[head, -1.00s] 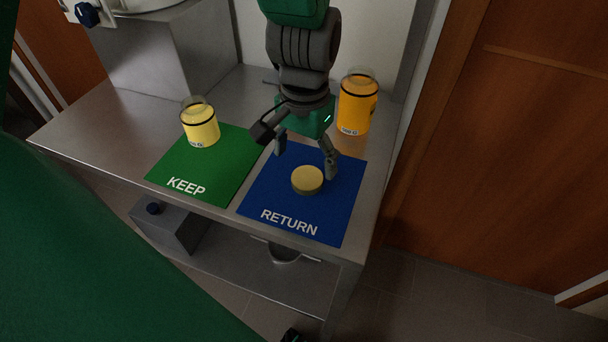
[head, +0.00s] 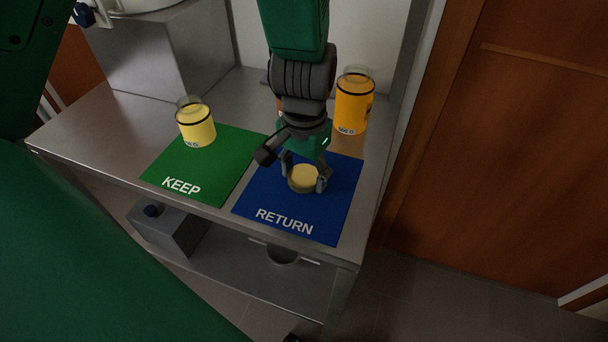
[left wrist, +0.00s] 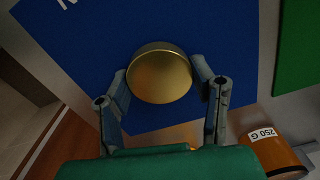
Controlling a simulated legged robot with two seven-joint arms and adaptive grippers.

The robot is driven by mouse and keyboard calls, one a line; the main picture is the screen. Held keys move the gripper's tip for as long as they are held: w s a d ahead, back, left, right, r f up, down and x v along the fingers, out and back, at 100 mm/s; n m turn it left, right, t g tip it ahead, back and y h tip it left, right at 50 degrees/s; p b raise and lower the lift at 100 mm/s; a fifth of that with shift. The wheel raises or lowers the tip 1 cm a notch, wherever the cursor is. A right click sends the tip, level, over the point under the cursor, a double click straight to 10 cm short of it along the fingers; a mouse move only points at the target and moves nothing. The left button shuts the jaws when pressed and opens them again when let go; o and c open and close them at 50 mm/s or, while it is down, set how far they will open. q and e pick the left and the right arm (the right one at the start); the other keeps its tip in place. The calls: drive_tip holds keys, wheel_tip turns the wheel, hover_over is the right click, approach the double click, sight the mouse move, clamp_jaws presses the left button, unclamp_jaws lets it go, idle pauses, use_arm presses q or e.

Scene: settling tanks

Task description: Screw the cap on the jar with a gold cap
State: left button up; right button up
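A round gold cap (head: 304,178) lies on the blue RETURN mat (head: 335,210); it also shows in the left wrist view (left wrist: 160,76). My left gripper (head: 305,180) points down over it, one finger against each side of its rim (left wrist: 160,78). An open jar with yellow contents (head: 197,128) stands at the back edge of the green KEEP mat. An open jar with orange contents (head: 353,105) stands upright at the back right. A third orange object (head: 280,104) is mostly hidden behind my gripper; a jar labelled 250 G (left wrist: 275,152) shows in the wrist view.
The green KEEP mat (head: 170,172) lies left of the blue one on a steel table (head: 95,130). A grey metal block (head: 165,60) stands at the back left. A wall is behind, and a wooden door (head: 500,150) is to the right.

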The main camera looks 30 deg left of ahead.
sight(304, 174)
use_arm(q)
drive_tip(key=shift+d, duration=0.2)
drive_tip(key=shift+a+r, duration=0.15)
drive_tip(key=shift+r, duration=0.4)
wheel_tip(304, 174, up, 8)
drive_tip(key=shift+a+r+p, duration=0.1)
drive_tip(key=shift+r+p, duration=0.15)
drive_tip(key=shift+p, duration=0.9)
drive_tip(key=shift+d+r, duration=0.2)
drive_tip(key=shift+r, duration=0.1)
drive_tip(key=shift+a+f, duration=0.1)
drive_tip(key=shift+a, duration=0.1)
